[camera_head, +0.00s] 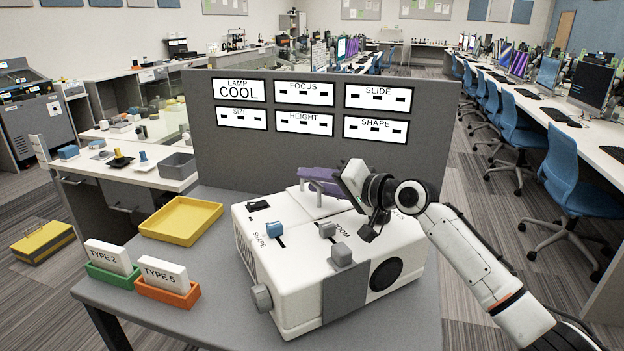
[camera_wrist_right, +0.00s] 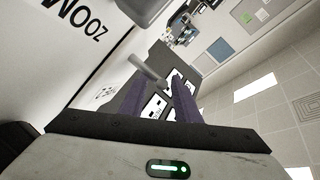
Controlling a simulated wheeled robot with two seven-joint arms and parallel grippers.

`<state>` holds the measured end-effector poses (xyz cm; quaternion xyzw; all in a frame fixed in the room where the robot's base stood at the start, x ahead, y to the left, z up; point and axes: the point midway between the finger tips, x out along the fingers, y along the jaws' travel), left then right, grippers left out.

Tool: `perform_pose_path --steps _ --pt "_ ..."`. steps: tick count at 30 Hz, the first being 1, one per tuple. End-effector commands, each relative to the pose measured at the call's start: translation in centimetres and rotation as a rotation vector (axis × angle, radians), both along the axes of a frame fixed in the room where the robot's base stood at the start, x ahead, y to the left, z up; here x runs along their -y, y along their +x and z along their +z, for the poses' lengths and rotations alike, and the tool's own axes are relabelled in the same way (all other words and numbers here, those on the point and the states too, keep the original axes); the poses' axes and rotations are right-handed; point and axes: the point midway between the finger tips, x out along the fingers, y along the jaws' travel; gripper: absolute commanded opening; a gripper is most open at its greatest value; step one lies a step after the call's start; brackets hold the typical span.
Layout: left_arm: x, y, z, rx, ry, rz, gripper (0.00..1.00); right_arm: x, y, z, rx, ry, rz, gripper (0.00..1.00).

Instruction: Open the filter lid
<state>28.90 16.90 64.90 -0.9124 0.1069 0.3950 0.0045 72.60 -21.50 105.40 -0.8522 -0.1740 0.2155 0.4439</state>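The white machine (camera_head: 301,291) stands on the grey table, with labelled sliders and knobs on it. A raised white piece (camera_head: 322,207) on its top back may be the filter lid; my right gripper partly covers it and I cannot tell whether it is open. My right gripper (camera_head: 318,181) is just above that piece, its purple fingers pointing left. In the right wrist view the fingers (camera_wrist_right: 160,82) are apart, with nothing clearly held between them. A grey rod-like handle (camera_wrist_right: 148,72) shows close to the fingertips; contact is unclear. My left gripper is out of view.
A grey panel (camera_head: 315,160) with white labels, one reading LAMP COOL, stands behind the machine. A yellow tray (camera_head: 181,220), a green holder (camera_head: 112,276) and an orange holder (camera_head: 168,294) with TYPE cards are at the left.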

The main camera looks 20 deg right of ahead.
Motion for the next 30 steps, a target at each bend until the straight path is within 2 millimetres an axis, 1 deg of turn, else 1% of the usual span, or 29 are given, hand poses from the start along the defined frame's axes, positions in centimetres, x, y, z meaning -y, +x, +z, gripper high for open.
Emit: perform_pose_path --steps 4,12,13,18,26,30 --pt "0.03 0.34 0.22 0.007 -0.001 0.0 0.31 -0.45 0.77 -0.13 0.001 0.001 0.0 0.29" --pt "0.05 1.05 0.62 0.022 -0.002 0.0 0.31 -0.53 0.87 -0.22 0.0 0.0 0.0 0.29" --pt "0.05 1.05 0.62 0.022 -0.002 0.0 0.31 -0.53 0.87 -0.22 0.0 0.0 0.0 0.28" --pt "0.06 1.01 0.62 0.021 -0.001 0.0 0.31 -0.51 0.85 -0.23 0.0 0.0 0.0 0.0" --pt "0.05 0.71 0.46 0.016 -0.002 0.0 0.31 -0.55 0.85 -0.24 -0.001 0.002 0.001 0.0" --pt "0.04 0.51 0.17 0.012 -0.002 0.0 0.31 -0.93 0.98 -0.11 -0.005 0.021 0.007 0.0"
